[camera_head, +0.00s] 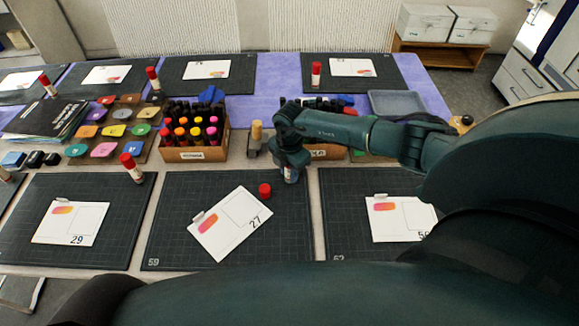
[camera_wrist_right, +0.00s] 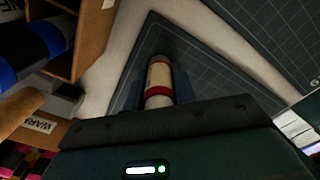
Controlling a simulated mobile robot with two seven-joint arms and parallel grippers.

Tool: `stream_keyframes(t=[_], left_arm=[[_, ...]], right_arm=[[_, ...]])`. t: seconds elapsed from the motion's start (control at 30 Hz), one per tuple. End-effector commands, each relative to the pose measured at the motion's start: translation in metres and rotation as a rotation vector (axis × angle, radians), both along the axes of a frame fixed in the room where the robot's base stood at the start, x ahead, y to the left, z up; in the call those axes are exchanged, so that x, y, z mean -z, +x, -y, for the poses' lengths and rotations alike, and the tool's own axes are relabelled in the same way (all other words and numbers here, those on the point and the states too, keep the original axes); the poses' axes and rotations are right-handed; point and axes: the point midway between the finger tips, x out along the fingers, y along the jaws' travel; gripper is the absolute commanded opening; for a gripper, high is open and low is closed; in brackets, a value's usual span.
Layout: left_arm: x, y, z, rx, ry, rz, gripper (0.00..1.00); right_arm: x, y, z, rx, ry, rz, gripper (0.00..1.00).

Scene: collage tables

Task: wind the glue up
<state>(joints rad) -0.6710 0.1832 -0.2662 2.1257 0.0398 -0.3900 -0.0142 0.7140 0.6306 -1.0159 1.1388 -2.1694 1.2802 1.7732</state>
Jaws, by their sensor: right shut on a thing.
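My right gripper (camera_head: 289,165) points down at the top right of the middle cutting mat (camera_head: 190,235) and is shut on a glue stick (camera_head: 290,178). In the right wrist view, the glue stick (camera_wrist_right: 159,74) has a pale body with a red band and sits between the two dark fingers (camera_wrist_right: 160,91). Its tip is too small and dim to judge. A loose red cap (camera_head: 265,190) lies on the mat to the left of the glue. A white card marked 27 (camera_head: 226,236) lies tilted on the same mat. My left gripper is not in view.
A wooden crate of colored bottles (camera_head: 194,154) stands behind the mat to the left. A wooden stamp (camera_head: 256,131) and another crate (camera_head: 327,152) are close behind my right gripper.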

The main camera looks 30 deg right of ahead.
Motion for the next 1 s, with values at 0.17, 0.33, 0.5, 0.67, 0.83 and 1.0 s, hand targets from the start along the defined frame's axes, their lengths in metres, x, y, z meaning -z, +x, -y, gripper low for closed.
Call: stream_keyframes(t=[0.17, 0.33, 0.5, 0.67, 0.83, 1.0], left_arm=[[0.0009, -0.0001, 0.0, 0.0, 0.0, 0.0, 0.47], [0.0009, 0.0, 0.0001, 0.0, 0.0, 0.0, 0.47], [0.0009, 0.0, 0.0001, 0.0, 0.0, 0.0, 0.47], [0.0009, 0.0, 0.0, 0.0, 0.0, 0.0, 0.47], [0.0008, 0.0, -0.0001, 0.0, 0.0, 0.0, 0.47], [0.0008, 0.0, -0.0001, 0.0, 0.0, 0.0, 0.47]], right_arm=[[0.0029, -0.0019, -0.0006, 0.18, 0.0, -0.006, 0.08], [0.0026, -0.0014, -0.0007, 0.312, -0.001, -0.005, 0.08], [0.0024, -0.0013, -0.0012, 0.475, 0.0, -0.006, 0.08], [0.002, -0.001, -0.001, 0.618, 0.0, -0.005, 0.08], [0.0014, -0.0005, -0.0008, 0.758, 0.0, -0.005, 0.08], [0.0008, -0.0002, -0.0003, 0.93, 0.0, -0.005, 0.08]])
